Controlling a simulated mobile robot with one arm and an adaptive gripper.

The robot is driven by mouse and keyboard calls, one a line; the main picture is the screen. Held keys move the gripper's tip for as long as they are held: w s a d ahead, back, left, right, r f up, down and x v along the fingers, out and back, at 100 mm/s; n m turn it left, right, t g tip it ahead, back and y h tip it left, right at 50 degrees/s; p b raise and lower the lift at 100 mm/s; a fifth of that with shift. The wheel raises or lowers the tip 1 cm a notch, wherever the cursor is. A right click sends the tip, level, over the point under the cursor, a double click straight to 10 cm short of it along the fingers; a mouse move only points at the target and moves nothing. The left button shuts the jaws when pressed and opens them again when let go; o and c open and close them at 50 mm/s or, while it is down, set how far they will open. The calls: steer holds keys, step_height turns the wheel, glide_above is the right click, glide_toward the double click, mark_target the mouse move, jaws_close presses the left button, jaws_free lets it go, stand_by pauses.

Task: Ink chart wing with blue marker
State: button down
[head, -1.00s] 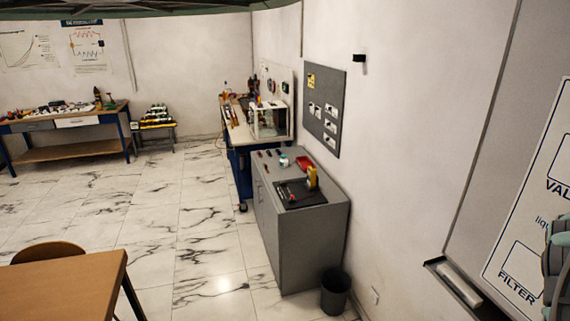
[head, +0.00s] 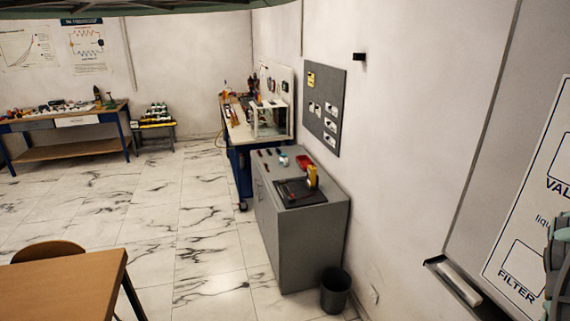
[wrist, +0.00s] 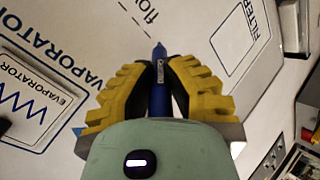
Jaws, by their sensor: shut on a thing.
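In the wrist view my gripper (wrist: 158,82) is shut on a blue marker (wrist: 158,70), its yellow-padded fingers on either side of the barrel. The marker's blue tip points up the picture toward the white chart (wrist: 95,25). I cannot tell whether the tip touches the chart. The chart shows printed boxes labelled EVAPORATOR and FILTER, and part of the word "flow". In the head view the chart (head: 533,215) is at the right edge, with VAL and FILTER boxes. The gripper and marker are outside the head view.
The chart hangs on a grey board (head: 497,150) with a ledge (head: 455,283) below it, holding a pale block. A grey cabinet (head: 300,240) with tools on top and a black bin (head: 336,290) stand along the wall. A wooden table (head: 70,285) is at lower left. Marble floor lies open between.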

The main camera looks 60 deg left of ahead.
steer(key=shift+w+d, duration=0.15)
steer(key=shift+w, duration=0.45)
steer(key=s+d+p, duration=0.2)
steer(key=d, duration=0.5)
steer(key=shift+s+d, duration=0.2)
steer(key=shift+d, duration=0.05)
stand_by(0.4)
steer(key=shift+d, duration=0.1)
steer(key=s+d+p, duration=0.2)
steer(key=d, duration=0.5)
steer(key=shift+p, duration=0.35)
steer(key=shift+f, duration=0.1)
steer(key=shift+b, duration=0.3)
